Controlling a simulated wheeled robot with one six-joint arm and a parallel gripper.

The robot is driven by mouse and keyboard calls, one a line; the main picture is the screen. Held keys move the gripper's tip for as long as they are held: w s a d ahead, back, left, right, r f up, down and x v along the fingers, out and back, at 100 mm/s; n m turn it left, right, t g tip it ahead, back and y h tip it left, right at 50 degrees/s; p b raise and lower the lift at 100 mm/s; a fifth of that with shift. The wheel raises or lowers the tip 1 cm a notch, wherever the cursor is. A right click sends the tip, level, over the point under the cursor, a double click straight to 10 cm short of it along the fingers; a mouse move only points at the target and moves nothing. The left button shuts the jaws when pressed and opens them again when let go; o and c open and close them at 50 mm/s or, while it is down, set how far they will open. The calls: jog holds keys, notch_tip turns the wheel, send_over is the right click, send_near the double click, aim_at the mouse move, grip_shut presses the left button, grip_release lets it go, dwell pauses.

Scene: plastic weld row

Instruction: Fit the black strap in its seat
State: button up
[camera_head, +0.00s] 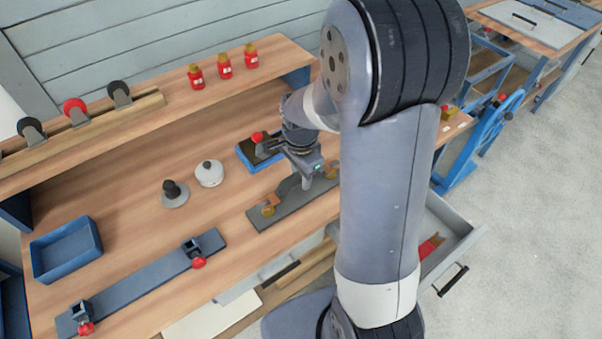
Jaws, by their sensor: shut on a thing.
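My gripper (308,182) points down over a grey fixture plate (262,220) near the front of the bench. It is shut on what looks like the black strap (287,186), a dark arched piece whose left part shows just left of the jaws. The rest of the strap is hidden behind the gripper and my arm. Brass-coloured knobs stand on the plate, one at the left (268,209) and one at the right (332,171). I cannot tell whether the strap touches the plate or is seated.
A blue tray (245,158) sits close behind my gripper. A white round pot (209,173) and a black-knobbed disc (175,195) stand left. A long grey clamp bar (145,283) and a blue bin (66,250) lie further left. An open drawer (455,235) juts out at right.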

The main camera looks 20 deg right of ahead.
jog(key=shift+f, duration=0.55)
jog(key=shift+f+b, duration=0.1)
jog(key=shift+b, duration=0.25)
jog(key=shift+f+b, duration=0.35)
jog(key=shift+f, duration=0.1)
jog(key=shift+f+b, duration=0.3)
jog(key=shift+f, duration=0.1)
dwell(1.0)
jog(key=o, duration=1.5)
jog(key=shift+c, duration=0.2)
